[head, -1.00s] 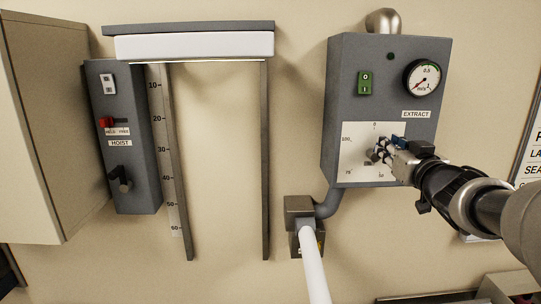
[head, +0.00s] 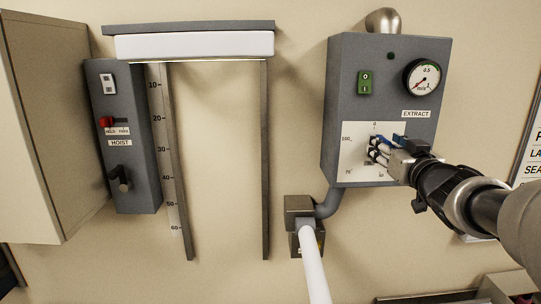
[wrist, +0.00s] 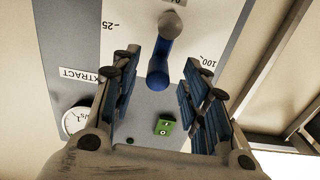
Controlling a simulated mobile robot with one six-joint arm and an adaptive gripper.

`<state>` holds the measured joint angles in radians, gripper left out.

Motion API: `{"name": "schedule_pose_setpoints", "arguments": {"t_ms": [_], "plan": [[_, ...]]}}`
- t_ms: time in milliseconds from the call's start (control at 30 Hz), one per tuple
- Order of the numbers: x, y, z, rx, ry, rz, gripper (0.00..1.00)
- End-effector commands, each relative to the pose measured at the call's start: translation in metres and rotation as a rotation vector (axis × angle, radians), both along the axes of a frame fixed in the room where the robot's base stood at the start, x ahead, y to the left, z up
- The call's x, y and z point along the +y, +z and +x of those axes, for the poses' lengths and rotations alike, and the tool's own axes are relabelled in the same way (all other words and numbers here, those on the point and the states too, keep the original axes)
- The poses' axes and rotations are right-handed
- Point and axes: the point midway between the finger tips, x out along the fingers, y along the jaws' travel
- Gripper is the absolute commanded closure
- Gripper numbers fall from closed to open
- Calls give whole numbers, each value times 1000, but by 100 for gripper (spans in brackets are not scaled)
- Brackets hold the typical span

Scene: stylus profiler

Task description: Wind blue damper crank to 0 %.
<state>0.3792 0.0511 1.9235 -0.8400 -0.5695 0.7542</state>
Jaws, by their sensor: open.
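My gripper (head: 376,150) is open in front of the plate. In the wrist view my gripper (wrist: 160,78) has a finger on each side of the blue grip, with gaps to it. In the head view my fingers mostly hide the crank. The 0 mark shows at the plate's top. The 25 mark is hidden there but shows in the wrist view.
A green switch (head: 366,83) and a round gauge (head: 422,77) sit above the plate. A grey duct (head: 329,202) leaves the box's lower left. The HOIST box (head: 127,160) with its own black crank stands at left.

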Motion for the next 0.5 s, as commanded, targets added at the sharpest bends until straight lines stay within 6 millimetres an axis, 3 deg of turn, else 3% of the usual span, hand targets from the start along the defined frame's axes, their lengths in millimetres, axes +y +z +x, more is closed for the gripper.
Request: {"name": "schedule_pose_setpoints", "arguments": {"t_ms": [500], "plan": [[-2,1,-56,-1,-2,-1,58]]}}
